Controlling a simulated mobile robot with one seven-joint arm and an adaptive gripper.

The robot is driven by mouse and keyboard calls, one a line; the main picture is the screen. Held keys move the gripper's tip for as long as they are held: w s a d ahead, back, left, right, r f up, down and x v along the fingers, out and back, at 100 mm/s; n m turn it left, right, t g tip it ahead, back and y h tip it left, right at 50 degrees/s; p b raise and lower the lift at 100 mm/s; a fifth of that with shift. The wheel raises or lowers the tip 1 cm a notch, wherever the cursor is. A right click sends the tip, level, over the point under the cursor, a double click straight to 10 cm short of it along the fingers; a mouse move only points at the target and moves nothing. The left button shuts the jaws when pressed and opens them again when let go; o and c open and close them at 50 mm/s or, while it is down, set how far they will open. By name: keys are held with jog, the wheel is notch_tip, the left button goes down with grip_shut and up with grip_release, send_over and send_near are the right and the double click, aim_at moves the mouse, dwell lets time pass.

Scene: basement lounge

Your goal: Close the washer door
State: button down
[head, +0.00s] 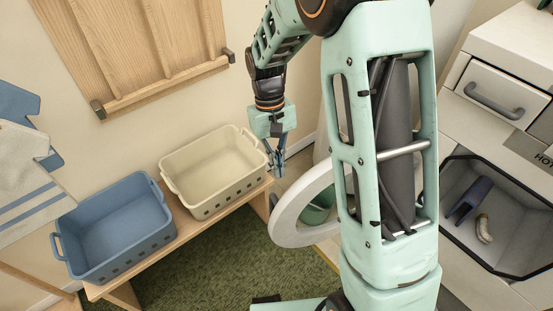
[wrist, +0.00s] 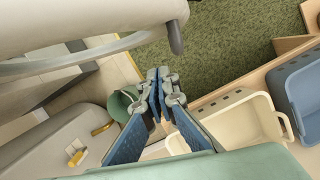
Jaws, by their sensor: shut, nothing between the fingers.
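The washer door (head: 287,222) is a round white ring with a grey handle, standing open left of my arm in the head view. In the wrist view, the door (wrist: 90,25) fills the upper left, with its grey handle (wrist: 175,38) at its right end. My gripper (head: 275,172) is shut and empty, above and just left of the door's upper edge in the head view. In the wrist view, my gripper (wrist: 158,75) has its fingertips together, below the door handle and apart from it. My arm hides most of the washer body in the head view.
A cream basket (head: 220,170) and a blue basket (head: 115,230) stand on a wooden bench (head: 185,235) at left. A green bucket (head: 318,208) shows through the door ring. At right is an open bin (head: 485,215) below a drawer (head: 495,92). Green carpet (head: 215,275) is bare.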

aim_at(286, 194)
jog(key=shift+s+d+f+b, duration=0.2)
jog(key=shift+s+d+f, duration=0.1)
jog(key=shift+s+f, duration=0.5)
jog(key=shift+s+d+f+b, duration=0.15)
jog(key=shift+s+d+f, duration=0.1)
jog(key=shift+s+f, duration=0.55)
jog(key=shift+s+d+f+b, duration=0.2)
jog(key=shift+s+d+f, duration=0.1)
jog(key=shift+s+f, duration=0.5)
jog(key=shift+s, duration=0.1)
